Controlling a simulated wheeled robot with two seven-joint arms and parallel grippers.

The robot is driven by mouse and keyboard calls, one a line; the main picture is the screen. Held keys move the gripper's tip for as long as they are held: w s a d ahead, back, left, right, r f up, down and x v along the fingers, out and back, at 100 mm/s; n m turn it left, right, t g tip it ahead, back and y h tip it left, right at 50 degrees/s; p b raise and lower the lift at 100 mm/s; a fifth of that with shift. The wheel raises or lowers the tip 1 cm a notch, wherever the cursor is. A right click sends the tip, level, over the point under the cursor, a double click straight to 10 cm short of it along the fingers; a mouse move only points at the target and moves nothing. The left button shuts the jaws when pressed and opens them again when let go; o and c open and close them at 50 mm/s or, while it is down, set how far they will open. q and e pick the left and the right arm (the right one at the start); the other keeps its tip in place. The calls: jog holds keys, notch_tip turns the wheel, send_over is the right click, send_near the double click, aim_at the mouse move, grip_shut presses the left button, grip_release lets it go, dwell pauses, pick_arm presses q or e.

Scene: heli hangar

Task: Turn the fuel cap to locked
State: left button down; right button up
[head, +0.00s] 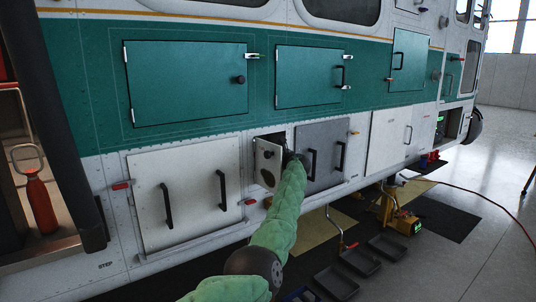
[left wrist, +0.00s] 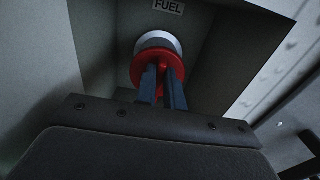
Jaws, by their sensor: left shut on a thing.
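The fuel cap (left wrist: 157,66) is red and round, on a pale collar (left wrist: 158,42) under a white FUEL label (left wrist: 168,7) inside a grey recess in the left wrist view. My left gripper (left wrist: 162,75) has its two dark fingers shut on the cap's middle part. In the head view my left arm, in a green sleeve, reaches to the small fuel bay beside its open white door (head: 267,164). The cap and fingertips are hidden there behind my arm and wrist. Which way the cap is turned cannot be told. My right gripper is not in view.
The open door hangs just left of my wrist. Closed panels with black handles flank the bay: a white one (head: 188,193) left and a grey one (head: 322,150) right. A red extinguisher (head: 41,203) stands at far left. Black trays (head: 335,281) and a yellow jack (head: 398,218) stand on the floor.

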pick_arm(q)
jog(key=m, duration=0.6)
jog(key=d+f+m, duration=0.1)
jog(key=m, duration=0.4)
jog(key=w+m+p, duration=0.1)
jog(key=m, duration=0.5)
jog(key=shift+d+f+m, duration=0.15)
jog(key=shift+m, duration=0.15)
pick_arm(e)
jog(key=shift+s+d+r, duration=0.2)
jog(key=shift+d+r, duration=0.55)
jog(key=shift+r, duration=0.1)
pick_arm(q)
jog(key=c, duration=1.5)
grip_release()
jog(key=shift+f, duration=0.15)
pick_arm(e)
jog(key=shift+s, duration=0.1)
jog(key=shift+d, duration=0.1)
